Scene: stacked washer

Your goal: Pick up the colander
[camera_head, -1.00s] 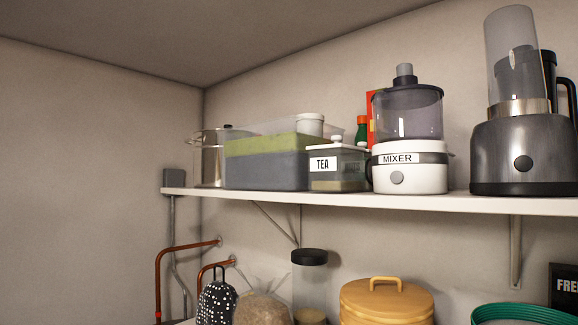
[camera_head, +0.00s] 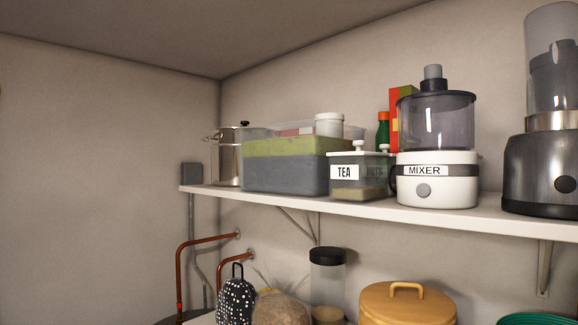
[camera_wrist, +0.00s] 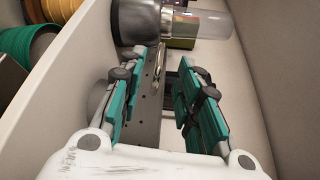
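In the wrist view, a dark grey piece with small holes (camera_wrist: 146,108) shows between and below my fingers; it looks like part of the colander, but its full shape is hidden. My gripper (camera_wrist: 161,75) has two teal-padded fingers spread apart, one toward each side of this piece. I see no clear contact. No thing is visibly held. The head view shows neither my gripper nor this grey piece.
A blender (camera_head: 545,160) stands on the upper shelf (camera_head: 400,212), beside the mixer (camera_head: 436,175), tea box (camera_head: 359,175), plastic bin (camera_head: 285,170) and pot (camera_head: 229,158). A yellow canister (camera_head: 405,303) and a green rim (camera_head: 540,319) are below. The wall (camera_wrist: 275,70) is close on the right.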

